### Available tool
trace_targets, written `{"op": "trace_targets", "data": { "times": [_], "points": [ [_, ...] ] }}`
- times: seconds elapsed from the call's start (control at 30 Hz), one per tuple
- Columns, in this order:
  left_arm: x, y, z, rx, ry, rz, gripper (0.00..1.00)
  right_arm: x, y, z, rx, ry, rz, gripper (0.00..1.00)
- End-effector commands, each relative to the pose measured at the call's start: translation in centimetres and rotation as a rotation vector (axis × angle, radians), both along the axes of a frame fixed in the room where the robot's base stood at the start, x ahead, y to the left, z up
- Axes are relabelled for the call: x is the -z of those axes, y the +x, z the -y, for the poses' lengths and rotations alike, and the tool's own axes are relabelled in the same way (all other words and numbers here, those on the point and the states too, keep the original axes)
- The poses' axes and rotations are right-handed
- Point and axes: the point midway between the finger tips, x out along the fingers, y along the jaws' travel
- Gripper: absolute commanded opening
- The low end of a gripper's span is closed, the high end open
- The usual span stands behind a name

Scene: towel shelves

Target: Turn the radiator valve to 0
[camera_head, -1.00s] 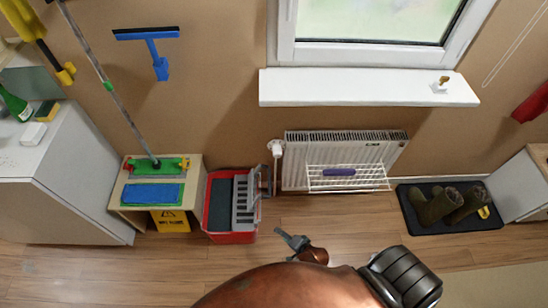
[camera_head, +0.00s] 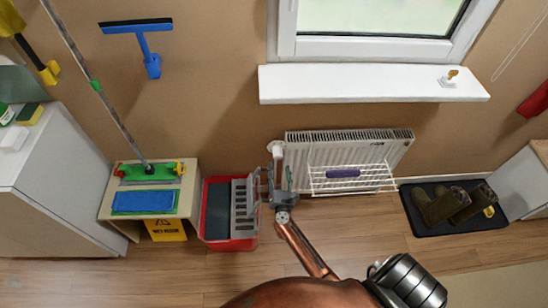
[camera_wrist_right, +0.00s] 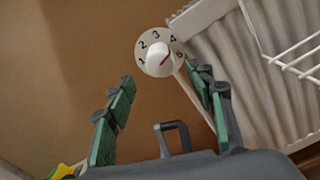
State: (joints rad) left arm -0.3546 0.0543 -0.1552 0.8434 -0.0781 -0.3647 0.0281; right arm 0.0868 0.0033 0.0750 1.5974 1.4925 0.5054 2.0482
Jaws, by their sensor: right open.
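The radiator valve (camera_head: 277,148) is a white round knob at the upper left corner of the white radiator (camera_head: 350,150). In the right wrist view the valve dial (camera_wrist_right: 160,52) faces me with numbers from 1 to 5 around it and a short red mark near its middle. My right gripper (camera_head: 277,180) is just below the valve in the head view. In the wrist view the right gripper (camera_wrist_right: 163,82) is open, its green-padded fingers apart and empty, with the dial beyond the gap between the tips. My left gripper is out of view.
A white wire rack (camera_head: 352,181) with a purple item hangs on the radiator front. A red bucket with a grey wringer (camera_head: 230,243) stands left of the gripper. The white windowsill (camera_head: 370,84) juts out above. Boots on a dark tray (camera_head: 416,227) are at right.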

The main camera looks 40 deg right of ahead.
Motion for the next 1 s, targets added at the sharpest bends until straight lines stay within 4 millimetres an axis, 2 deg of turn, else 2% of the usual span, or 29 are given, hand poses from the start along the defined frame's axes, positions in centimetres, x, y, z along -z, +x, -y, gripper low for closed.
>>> {"op": "trace_targets", "data": {
  "times": [0.23, 0.43, 0.83, 1.0],
  "points": [
    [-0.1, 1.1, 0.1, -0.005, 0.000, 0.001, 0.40, 0.0, 3.4, 2.0, -0.002, -0.005, 0.000, 0.49],
    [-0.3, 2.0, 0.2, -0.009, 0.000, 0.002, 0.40, 0.0, 5.4, 3.3, -0.002, -0.006, -0.001, 0.49],
    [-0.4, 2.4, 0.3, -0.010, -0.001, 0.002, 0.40, -0.1, 6.1, 3.7, -0.002, -0.006, -0.001, 0.49],
    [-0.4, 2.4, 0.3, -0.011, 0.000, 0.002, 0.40, -0.1, 6.1, 3.7, -0.002, -0.006, -0.001, 0.37]
  ]
}}
